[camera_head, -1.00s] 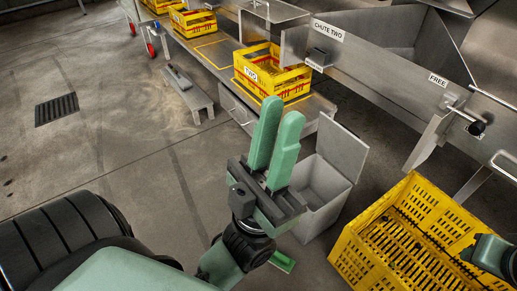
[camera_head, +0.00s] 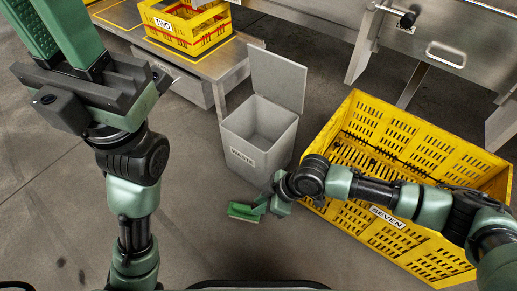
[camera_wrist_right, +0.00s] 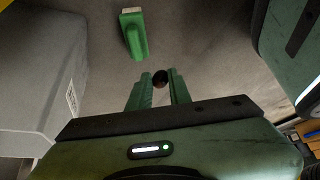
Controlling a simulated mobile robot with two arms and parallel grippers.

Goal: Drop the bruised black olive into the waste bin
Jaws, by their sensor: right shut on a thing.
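The grey waste bin (camera_head: 237,158), labelled WASTE, stands on the floor with its lid raised. Its side also fills the left of the right wrist view (camera_wrist_right: 35,95). My right gripper (camera_head: 266,204) is low in front of the bin, outside it, between the bin and the yellow crate. In the right wrist view its fingers (camera_wrist_right: 158,84) are shut on a small dark olive (camera_wrist_right: 160,79) at their tips. Bruising cannot be made out. My left gripper (camera_head: 48,22) is at the upper left, its fingertips cut off by the picture's edge.
A green brush (camera_head: 243,212) lies on the floor by my right gripper and the bin. A large yellow crate (camera_head: 387,219), labelled SEVEN, stands to the right under my right arm. A yellow crate (camera_head: 192,35) labelled TWO sits on a metal bench. Floor at left is clear.

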